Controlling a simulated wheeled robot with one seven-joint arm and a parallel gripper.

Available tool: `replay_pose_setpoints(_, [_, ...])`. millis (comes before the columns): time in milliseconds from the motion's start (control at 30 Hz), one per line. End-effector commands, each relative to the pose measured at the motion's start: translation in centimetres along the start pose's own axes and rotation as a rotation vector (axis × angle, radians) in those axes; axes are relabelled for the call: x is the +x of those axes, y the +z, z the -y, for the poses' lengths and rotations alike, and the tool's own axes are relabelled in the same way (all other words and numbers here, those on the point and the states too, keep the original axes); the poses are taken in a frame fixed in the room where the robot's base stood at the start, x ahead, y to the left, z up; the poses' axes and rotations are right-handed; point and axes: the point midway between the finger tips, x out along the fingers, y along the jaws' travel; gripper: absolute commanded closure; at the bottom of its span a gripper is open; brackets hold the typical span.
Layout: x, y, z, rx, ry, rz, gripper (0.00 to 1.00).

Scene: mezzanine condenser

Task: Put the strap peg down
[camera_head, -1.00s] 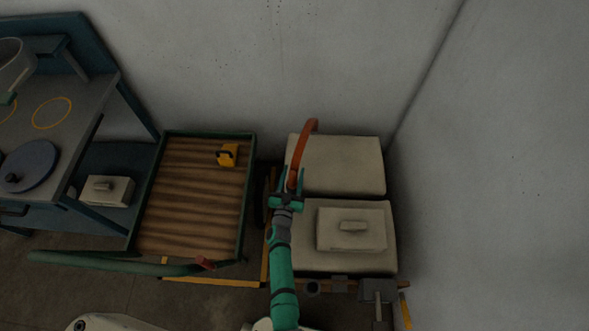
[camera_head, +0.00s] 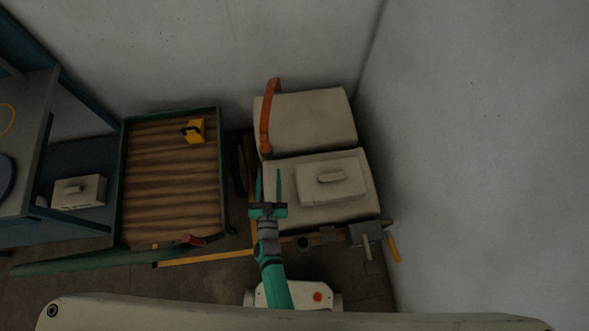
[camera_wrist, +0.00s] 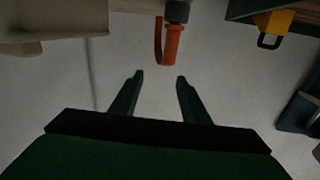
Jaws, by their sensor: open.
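The strap peg, a curved orange-red strap (camera_head: 266,125), lies at the left edge of the rear beige box (camera_head: 315,120). It also shows in the wrist view as an orange piece (camera_wrist: 171,45) under a dark round end, ahead of the fingertips. My gripper (camera_head: 269,172) is teal and open, with nothing between its fingers. In the head view it is over the left edge of the front beige box, below the strap and apart from it. In the wrist view the open fingers (camera_wrist: 158,76) point toward the strap with a gap between.
A green-rimmed cart (camera_head: 121,185) with a ribbed wooden bed stands left, holding a yellow block with a black handle (camera_head: 195,131). The front beige box (camera_head: 280,195) bears a smaller lidded box (camera_head: 332,178). Walls close in behind and at right. A blue bench stands far left.

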Motion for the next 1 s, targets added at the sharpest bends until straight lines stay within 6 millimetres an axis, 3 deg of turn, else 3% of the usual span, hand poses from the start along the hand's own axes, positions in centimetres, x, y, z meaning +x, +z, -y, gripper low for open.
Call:
replay_pose_setpoints(33, [-2.2, -0.7, -0.9, 0.004, 0.004, 0.009, 0.58])
replay_pose_setpoints(200, [-8.1, -3.7, -3.0, 0.014, 0.006, 0.036, 0.58])
replay_pose_setpoints(367, [-13.2, -7.4, -4.7, 0.015, 0.013, 0.067, 0.58])
replay_pose_setpoints(600, [-19.7, -14.0, -6.7, 0.004, 0.034, 0.126, 0.58])
replay_pose_setpoints(800, [-23.6, -19.7, -7.8, -0.012, 0.056, 0.177, 0.58])
replay_pose_setpoints(1000, [-25.2, -23.0, -8.4, -0.023, 0.069, 0.209, 0.58])
